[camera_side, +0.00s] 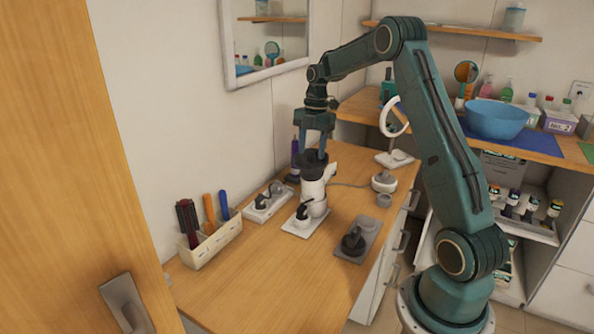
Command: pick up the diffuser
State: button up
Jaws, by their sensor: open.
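My gripper (313,150) points straight down over the wooden counter, its two fingers apart. The fingertips are at a dark, wide round piece (313,163) on top of a white upright body (313,192). This dark piece may be the diffuser. I cannot tell whether the fingers touch it. The white body stands on or just behind a white plate (294,229) with a black fitting (302,212). Another black round part (353,240) sits on a grey plate (345,254) to the right; I cannot tell what it is.
A white brush holder (213,243) with several brushes stands at the left. A white socket strip (263,211) and a purple bottle (294,160) are close behind the white body. A corded white round device (384,182) is to the right. The front counter (275,285) is clear.

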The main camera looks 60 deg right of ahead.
grip_shut()
jog(key=shift+r, duration=0.15)
notch_tip(320, 180, up, 10)
jog(key=shift+f, duration=0.2)
dwell(0.8)
dwell(0.7)
